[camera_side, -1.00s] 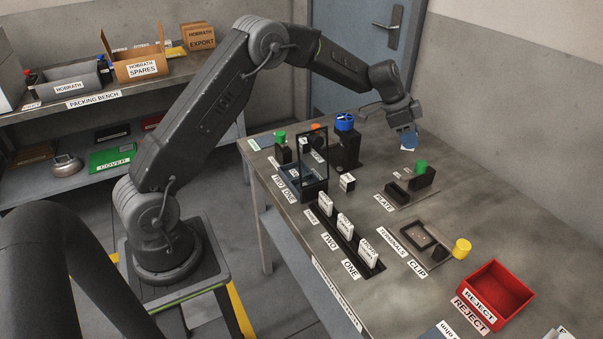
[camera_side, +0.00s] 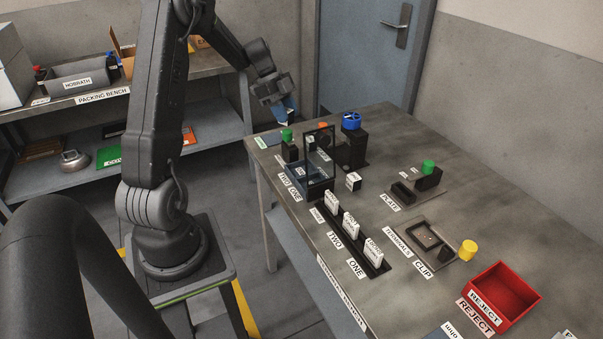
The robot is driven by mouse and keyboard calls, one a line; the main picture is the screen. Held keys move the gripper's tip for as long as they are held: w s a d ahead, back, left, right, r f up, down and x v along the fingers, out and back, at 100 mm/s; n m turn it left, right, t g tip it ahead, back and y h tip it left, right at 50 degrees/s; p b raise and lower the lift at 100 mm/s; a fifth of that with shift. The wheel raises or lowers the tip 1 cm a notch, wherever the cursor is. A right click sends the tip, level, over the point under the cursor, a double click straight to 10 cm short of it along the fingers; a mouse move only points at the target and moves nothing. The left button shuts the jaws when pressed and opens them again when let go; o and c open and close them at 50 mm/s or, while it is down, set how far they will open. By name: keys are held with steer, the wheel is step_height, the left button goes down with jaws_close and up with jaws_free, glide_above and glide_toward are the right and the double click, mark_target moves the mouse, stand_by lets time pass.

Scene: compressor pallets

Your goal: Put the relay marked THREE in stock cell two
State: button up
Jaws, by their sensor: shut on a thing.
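My gripper (camera_side: 284,112) is above the far left end of the work table, shut on a small blue thing (camera_side: 287,107). No mark on that thing can be read, so I cannot tell whether it is the relay THREE. A dark rack (camera_side: 384,267) at mid table holds upright white pieces (camera_side: 350,226). I cannot tell which holds the stock cells.
A black block with a blue knob (camera_side: 351,121) and a green-knobbed post (camera_side: 287,135) stand near the gripper. A small white block (camera_side: 353,181), green-topped fixture (camera_side: 428,167), yellow knob (camera_side: 468,250) and red REJECT bin (camera_side: 525,310) are farther right. The right back tabletop is clear.

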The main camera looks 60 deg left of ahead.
steer(key=s+a+m, duration=0.1)
steer(key=s+a, duration=0.1)
steer(key=s, duration=0.6)
glide_above(301, 173)
step_height(301, 173, down, 12)
steer(key=shift+w+r, duration=0.1)
steer(key=shift+f, duration=2)
steer(key=o, duration=0.5)
steer(key=shift+f+g, duration=0.15)
steer(key=shift+g, duration=0.15)
steer(key=shift+o, duration=1)
